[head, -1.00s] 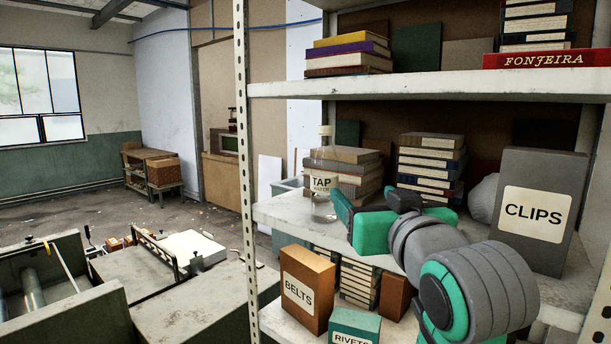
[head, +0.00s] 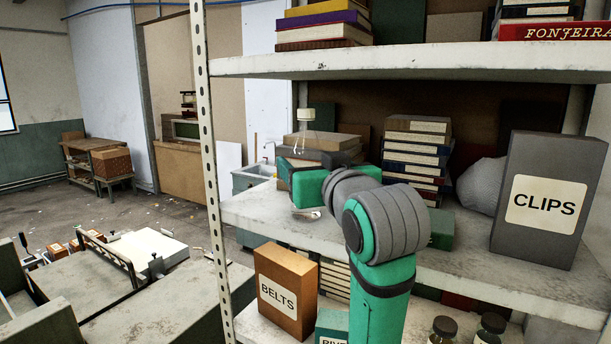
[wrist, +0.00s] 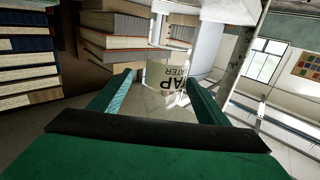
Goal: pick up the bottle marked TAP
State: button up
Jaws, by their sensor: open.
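The bottle marked TAP is clear with a white label. In the head view its neck (head: 305,140) shows above my gripper (head: 297,180) on the middle shelf (head: 250,208), while its label is hidden behind the gripper. In the wrist view the bottle's label (wrist: 168,78), reading TAP and part of WATER, lies between the two green fingers of my gripper (wrist: 160,84). The fingers are spread, one on each side of the bottle. I cannot tell whether either one touches it. The bottle stands on the shelf.
Stacked books (head: 415,150) stand right of my gripper, and more books (head: 320,142) lie behind the bottle. A grey CLIPS box (head: 545,200) is farther right. The upper shelf (head: 400,62) hangs above. A perforated post (head: 208,180) stands at the left. A BELTS box (head: 284,290) is below.

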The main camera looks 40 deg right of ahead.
aim_at(300, 156)
jog(key=shift+a+x, duration=0.2)
jog(key=shift+x, duration=2.35)
jog(key=shift+w+r, duration=0.1)
jog(key=shift+r, duration=0.05)
jog(key=c, duration=1.2)
